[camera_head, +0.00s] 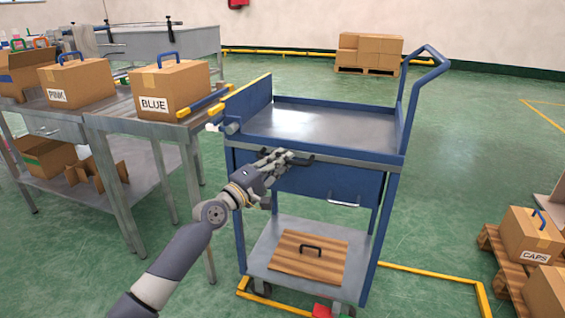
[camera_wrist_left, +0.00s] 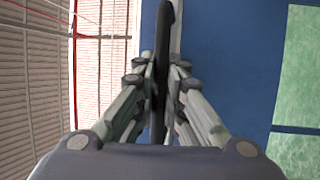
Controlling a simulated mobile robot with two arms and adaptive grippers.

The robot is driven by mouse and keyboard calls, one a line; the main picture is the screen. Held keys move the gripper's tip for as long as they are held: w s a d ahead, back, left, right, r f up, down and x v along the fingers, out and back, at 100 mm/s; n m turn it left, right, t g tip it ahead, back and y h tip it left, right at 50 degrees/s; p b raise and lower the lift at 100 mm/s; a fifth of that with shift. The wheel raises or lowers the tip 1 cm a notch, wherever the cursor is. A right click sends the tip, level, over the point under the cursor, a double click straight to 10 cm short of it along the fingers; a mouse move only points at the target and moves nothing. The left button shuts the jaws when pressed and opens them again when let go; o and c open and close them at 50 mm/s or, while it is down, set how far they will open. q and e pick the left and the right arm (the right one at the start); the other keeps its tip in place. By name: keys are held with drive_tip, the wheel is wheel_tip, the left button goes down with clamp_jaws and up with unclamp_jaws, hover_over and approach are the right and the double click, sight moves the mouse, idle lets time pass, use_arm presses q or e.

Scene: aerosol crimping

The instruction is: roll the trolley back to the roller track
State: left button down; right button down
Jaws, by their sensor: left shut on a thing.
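The blue trolley (camera_head: 345,185) stands in the middle of the head view, with a bare grey top tray and a push bar at its right. My left gripper (camera_head: 283,158) is at the trolley's near side, shut on a dark handle (camera_head: 302,159) there. In the left wrist view the black handle (camera_wrist_left: 162,60) runs between the fingers, with the blue panel behind. No rollers can be made out; a metal bench (camera_head: 105,121) stands to the left of the trolley, with a blue and yellow rail (camera_head: 205,101) at its end. My right gripper is out of view.
A BLUE box (camera_head: 172,88) and a PINK box (camera_head: 76,82) stand on the bench. A wooden board with a handle (camera_head: 308,258) lies on the trolley's lower shelf. A CAPS box (camera_head: 530,236) sits on a pallet at right.

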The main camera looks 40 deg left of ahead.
use_arm(q)
drive_tip(key=shift+a, duration=0.15)
drive_tip(key=c, duration=1.8)
unclamp_jaws()
drive_tip(key=shift+a, duration=0.1)
drive_tip(key=shift+o, duration=0.7)
drive_tip(key=shift+s+a, duration=0.1)
drive_tip(key=v, duration=1.2)
